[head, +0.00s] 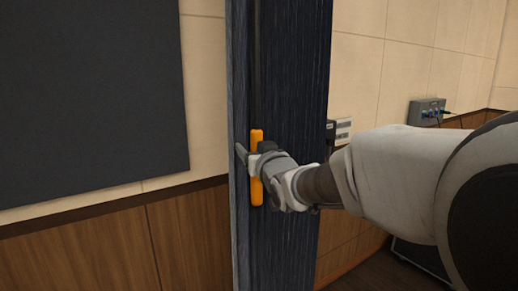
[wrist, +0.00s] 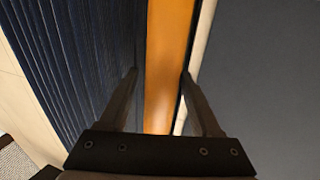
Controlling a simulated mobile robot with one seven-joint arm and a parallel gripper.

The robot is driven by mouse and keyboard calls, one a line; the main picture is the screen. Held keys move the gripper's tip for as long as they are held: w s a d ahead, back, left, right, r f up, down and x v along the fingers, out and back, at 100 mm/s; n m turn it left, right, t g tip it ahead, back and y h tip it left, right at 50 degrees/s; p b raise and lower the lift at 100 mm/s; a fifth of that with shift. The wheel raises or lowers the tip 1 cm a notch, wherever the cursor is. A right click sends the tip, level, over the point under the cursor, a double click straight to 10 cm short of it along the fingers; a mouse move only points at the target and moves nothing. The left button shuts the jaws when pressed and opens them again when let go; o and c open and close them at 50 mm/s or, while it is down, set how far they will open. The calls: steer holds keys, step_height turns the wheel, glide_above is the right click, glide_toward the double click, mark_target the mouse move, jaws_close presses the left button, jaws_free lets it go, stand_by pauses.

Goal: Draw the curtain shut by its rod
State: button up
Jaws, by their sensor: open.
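The curtain (head: 295,75) is a dark blue, narrow, tall bunch of fabric in the middle of the head view; its pleats (wrist: 75,60) fill the left of the wrist view. An upright orange grip (head: 257,190) is at its left part, with a thin dark rod (head: 257,60) running up above it. My gripper (head: 248,158) is at the grip's middle height, reaching in from the right. In the wrist view the open fingers (wrist: 159,72) stand on either side of the orange grip (wrist: 170,50), with a gap visible on the left; contact on the right is unclear.
A dark grey panel (head: 90,100) is on the tiled wall at left, above wood panelling (head: 100,250). Right of the curtain are a small wall box (head: 342,128) and a grey connector box (head: 427,110) with cables, behind my arm.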

steer(key=shift+w, duration=0.1)
steer(key=shift+c, duration=0.3)
jaws_close()
stand_by(1.2)
